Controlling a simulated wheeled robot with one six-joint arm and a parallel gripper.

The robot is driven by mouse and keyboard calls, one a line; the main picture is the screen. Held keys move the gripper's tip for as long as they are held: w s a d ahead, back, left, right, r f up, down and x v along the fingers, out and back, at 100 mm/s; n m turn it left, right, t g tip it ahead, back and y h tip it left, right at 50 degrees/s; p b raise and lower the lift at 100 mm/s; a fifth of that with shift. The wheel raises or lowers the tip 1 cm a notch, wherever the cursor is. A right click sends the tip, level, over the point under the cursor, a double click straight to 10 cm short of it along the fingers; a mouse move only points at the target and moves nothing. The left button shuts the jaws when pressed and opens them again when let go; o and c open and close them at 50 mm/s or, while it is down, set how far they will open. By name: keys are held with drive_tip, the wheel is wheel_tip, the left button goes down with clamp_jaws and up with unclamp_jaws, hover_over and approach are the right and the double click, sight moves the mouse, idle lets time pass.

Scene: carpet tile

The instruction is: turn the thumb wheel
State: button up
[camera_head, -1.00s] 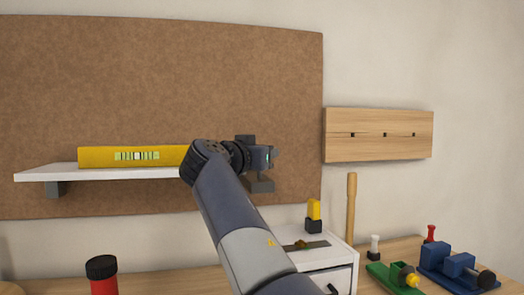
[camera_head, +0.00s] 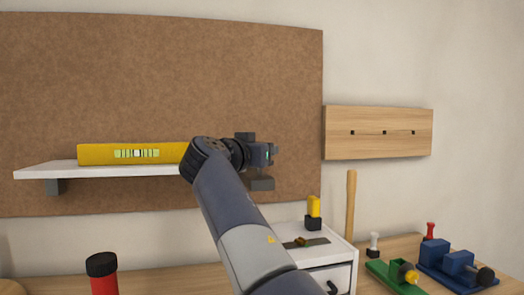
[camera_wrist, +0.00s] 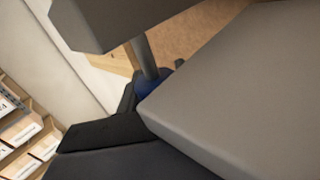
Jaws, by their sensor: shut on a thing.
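My gripper (camera_head: 265,155) is at the right end of the white shelf (camera_head: 50,171), in front of the brown board. In the wrist view my dark gripper (camera_wrist: 143,105) is shut on a small blue part (camera_wrist: 154,82), which seems to be the thumb wheel. Only a sliver of it shows, at the lower end of a grey rod (camera_wrist: 146,55). The grey pieces around it and my fingers hide the rest. A yellow spirit level (camera_head: 100,154) lies on the shelf, its right end hidden behind my arm. Its green vial faces me.
Below stand a white drawer cabinet (camera_head: 328,257), a red canister with a black cap (camera_head: 103,278), and a green (camera_head: 385,276) and a blue device (camera_head: 440,260) on the bench. A wooden rail (camera_head: 378,145) hangs at right.

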drive_tip(key=shift+w+f, duration=0.15)
drive_tip(key=shift+f, duration=0.2)
drive_tip(key=o, duration=0.9)
drive_tip(key=shift+w+d, duration=0.1)
drive_tip(key=shift+o, duration=0.4)
drive_tip(key=shift+r, duration=0.2)
drive_tip(key=v, duration=1.1)
